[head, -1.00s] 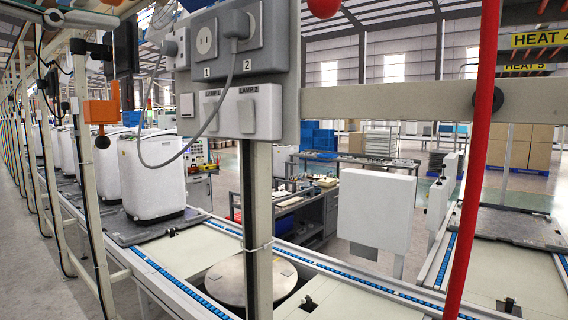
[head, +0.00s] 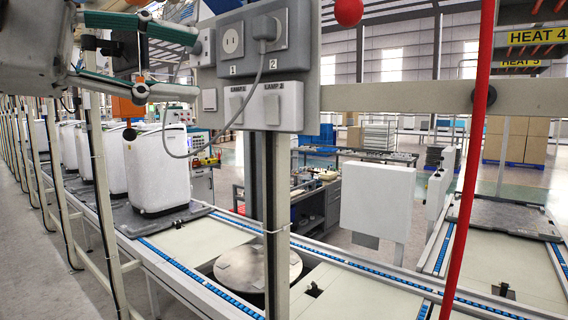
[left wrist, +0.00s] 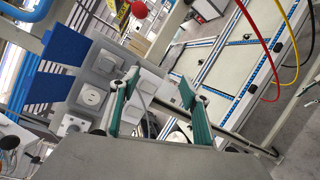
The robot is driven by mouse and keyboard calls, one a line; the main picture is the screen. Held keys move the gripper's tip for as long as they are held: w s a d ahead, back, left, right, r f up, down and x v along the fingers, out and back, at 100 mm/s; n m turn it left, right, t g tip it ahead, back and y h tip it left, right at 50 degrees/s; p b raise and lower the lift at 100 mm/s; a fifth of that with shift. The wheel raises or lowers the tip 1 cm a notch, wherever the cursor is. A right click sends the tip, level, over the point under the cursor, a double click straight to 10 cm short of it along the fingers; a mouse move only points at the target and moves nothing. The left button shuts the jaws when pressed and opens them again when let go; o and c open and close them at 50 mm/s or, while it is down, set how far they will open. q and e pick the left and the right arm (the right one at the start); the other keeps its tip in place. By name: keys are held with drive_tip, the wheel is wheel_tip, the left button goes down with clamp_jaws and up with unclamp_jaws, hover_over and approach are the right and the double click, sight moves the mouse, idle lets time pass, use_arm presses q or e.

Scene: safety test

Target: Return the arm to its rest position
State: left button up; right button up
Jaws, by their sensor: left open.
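My left gripper (head: 194,68) is at the upper left of the head view, with its two green-padded fingers apart and nothing between them. Its fingertips point right, near the left side of the grey socket panel (head: 222,72); whether they touch it I cannot tell. In the left wrist view the open fingers (left wrist: 159,79) show with the panel (left wrist: 100,82) beyond them. My right gripper is not in view.
A plug (head: 266,28) sits in socket 2, and its grey cable (head: 240,112) loops down to the left. White appliances (head: 157,168) stand on the conveyor at left.

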use_arm(q)
drive_tip(key=w+d+f+n+g+h, duration=0.3)
drive_tip(key=f+n+h, duration=0.15)
drive_tip(key=f, duration=0.35)
drive_tip(key=w+d+f+n+g+h, duration=0.2)
drive_tip(key=w+d+f+n+h, duration=0.1)
drive_tip(key=f+n, duration=0.4)
drive_tip(key=w+a+f+n+t+y, duration=0.3)
drive_tip(key=f+n+t+y, duration=0.15)
drive_tip(key=f+n, duration=0.6)
drive_tip(key=w+a+f+n+t+y, duration=0.3)
drive_tip(key=f+n+t, duration=0.3)
drive_tip(key=f+n, duration=0.45)
drive_tip(key=w+a+f+n+t+y, duration=0.3)
drive_tip(key=f+n+t, duration=0.2)
drive_tip(key=f+n, duration=0.5)
drive_tip(key=s+a+f+n+g+y, duration=0.1)
drive_tip(key=s+a+f+n+y, duration=0.2)
drive_tip(key=f, duration=0.8)
drive_tip(key=s+a+f+n+g+y, duration=0.1)
drive_tip(key=s+f+n+g+y, duration=0.25)
drive_tip(key=f, duration=0.75)
drive_tip(key=s+a+f+n+g+y, duration=0.1)
drive_tip(key=s+f+n+g, duration=0.3)
drive_tip(key=s+f, duration=1.4)
drive_tip(key=n+y, duration=0.1)
drive_tip(key=n, duration=0.2)
drive_tip(key=shift+a+f+n, duration=0.3)
drive_tip(key=shift+f+n, duration=0.1)
